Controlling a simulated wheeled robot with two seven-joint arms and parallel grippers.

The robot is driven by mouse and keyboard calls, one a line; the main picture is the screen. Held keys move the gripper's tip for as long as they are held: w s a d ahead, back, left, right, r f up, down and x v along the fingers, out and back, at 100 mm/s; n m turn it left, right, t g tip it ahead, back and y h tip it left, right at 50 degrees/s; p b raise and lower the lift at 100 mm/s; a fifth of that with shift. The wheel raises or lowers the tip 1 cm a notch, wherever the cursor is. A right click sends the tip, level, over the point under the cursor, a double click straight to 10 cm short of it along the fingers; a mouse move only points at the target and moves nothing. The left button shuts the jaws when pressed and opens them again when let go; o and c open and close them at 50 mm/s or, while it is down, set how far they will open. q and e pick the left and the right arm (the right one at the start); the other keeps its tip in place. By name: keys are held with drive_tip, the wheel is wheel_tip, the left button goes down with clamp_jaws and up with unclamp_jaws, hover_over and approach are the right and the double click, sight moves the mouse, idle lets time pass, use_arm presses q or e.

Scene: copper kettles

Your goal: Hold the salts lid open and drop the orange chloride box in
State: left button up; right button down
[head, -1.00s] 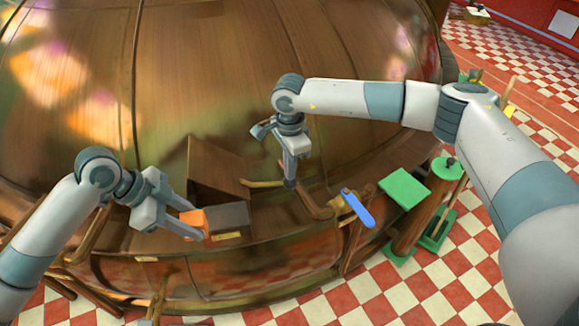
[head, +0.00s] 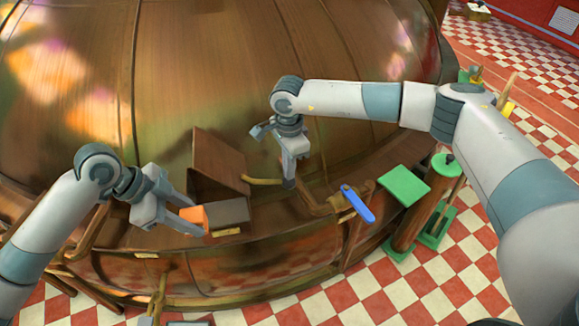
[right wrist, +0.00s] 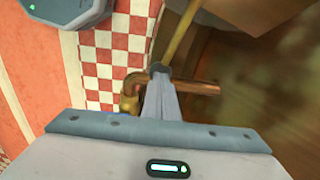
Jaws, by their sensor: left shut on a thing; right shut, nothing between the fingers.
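The salts box, a dark brown bin (head: 229,211) with a small yellow label, sits on the ledge of the copper kettle in the head view. Its brown lid (head: 219,160) stands raised at a tilt, with a rod handle (head: 262,181) reaching right. My right gripper (head: 289,183) is shut and empty at the rod's end. In the right wrist view its fingers (right wrist: 160,100) meet the rod's end; whether they touch is unclear. My left gripper (head: 192,217) is shut on the orange chloride box (head: 191,214), at the bin's left end.
A blue lever (head: 357,203) on a copper pipe and a green square plate (head: 404,185) lie right of my right gripper. A green stand (head: 436,226) is further right. The curved kettle wall (head: 210,70) rises behind the bin.

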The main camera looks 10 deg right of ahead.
drive_tip(key=shift+a+f, duration=0.2)
drive_tip(key=shift+f, duration=1.15)
drive_tip(key=shift+a+f, duration=0.15)
drive_tip(key=shift+f, duration=0.1)
use_arm(q)
drive_tip(key=shift+w, duration=0.2)
drive_tip(key=w, duration=1.8)
drive_tip(key=shift+w+d+f, duration=0.2)
drive_tip(key=shift+w+d, duration=0.1)
drive_tip(key=shift+d, duration=0.05)
idle(0.9)
drive_tip(key=o, duration=1.4)
drive_tip(key=shift+c, duration=0.2)
